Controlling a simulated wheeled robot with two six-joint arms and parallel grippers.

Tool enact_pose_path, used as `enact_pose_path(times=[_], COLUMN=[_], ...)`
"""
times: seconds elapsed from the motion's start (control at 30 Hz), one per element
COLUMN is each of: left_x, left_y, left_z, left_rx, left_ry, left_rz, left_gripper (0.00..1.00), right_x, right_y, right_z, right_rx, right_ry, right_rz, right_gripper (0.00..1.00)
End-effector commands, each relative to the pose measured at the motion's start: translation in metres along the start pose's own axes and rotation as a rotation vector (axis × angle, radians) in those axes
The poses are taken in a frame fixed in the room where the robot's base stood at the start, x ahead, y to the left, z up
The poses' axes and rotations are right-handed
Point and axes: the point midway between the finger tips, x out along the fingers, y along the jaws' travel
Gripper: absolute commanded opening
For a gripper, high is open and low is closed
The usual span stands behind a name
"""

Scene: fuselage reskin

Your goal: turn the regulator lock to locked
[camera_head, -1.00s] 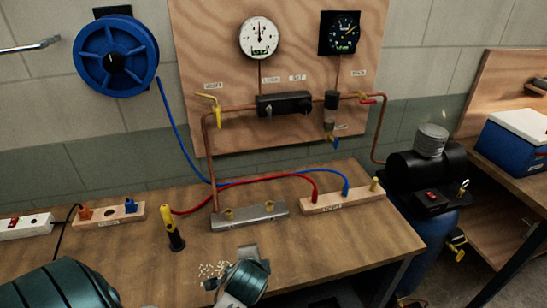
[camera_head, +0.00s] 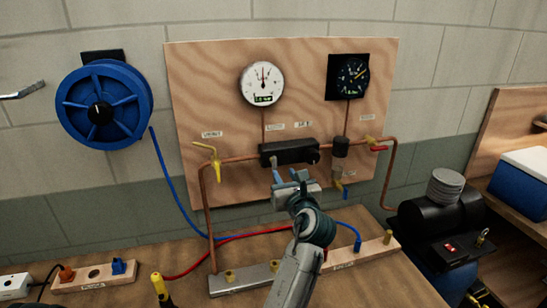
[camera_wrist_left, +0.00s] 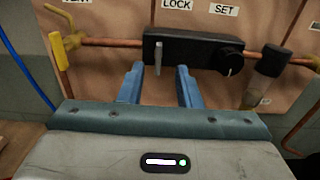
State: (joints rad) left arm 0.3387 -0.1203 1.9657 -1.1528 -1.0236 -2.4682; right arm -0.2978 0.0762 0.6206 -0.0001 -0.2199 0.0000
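The regulator (camera_head: 290,152) is a black block on the copper pipe across the wooden board. Its lock lever (camera_wrist_left: 158,57) is a small grey bar hanging about upright under the LOCK label (camera_wrist_left: 178,5). The round set knob (camera_wrist_left: 231,58) is to its right under the SET label. My left gripper (camera_head: 289,175) is open and empty just below the regulator. In the left wrist view its two blue fingers (camera_wrist_left: 160,72) point at the block, with the lever between their lines and no visible grip on it. My right gripper is not in view.
A yellow-handled valve (camera_head: 215,165) is left of the regulator; a red-handled valve (camera_head: 376,147) and a filter bowl (camera_head: 340,147) are to its right. Two gauges hang above, one white (camera_head: 262,83). Hoses and fittings lie on the bench below.

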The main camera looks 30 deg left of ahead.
Motion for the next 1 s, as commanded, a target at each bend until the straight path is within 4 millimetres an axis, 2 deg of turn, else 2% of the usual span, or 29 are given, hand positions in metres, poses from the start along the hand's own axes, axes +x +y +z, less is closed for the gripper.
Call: enact_pose_path(times=[0.3, 0.5, 0.7, 0.97, 1.0], left_x=[0.055, 0.086, 0.100, 0.101, 0.101], left_y=[0.001, 0.001, 0.001, 0.001, 0.001], left_z=[0.004, 0.002, 0.000, -0.001, -0.001], left_rx=[0.003, 0.000, -0.004, -0.004, -0.004], left_ry=[0.000, 0.002, 0.003, 0.003, 0.003], left_rz=[0.002, 0.000, 0.000, 0.000, 0.000], left_gripper=[0.31, 0.31, 0.31, 0.31, 0.27], right_x=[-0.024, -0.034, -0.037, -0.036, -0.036], right_y=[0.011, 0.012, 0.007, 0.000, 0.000], right_z=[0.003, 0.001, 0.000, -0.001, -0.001], right_rx=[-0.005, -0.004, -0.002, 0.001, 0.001], right_ry=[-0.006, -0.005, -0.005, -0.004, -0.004], right_rz=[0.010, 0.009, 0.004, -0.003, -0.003], right_gripper=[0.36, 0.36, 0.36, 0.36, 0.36])
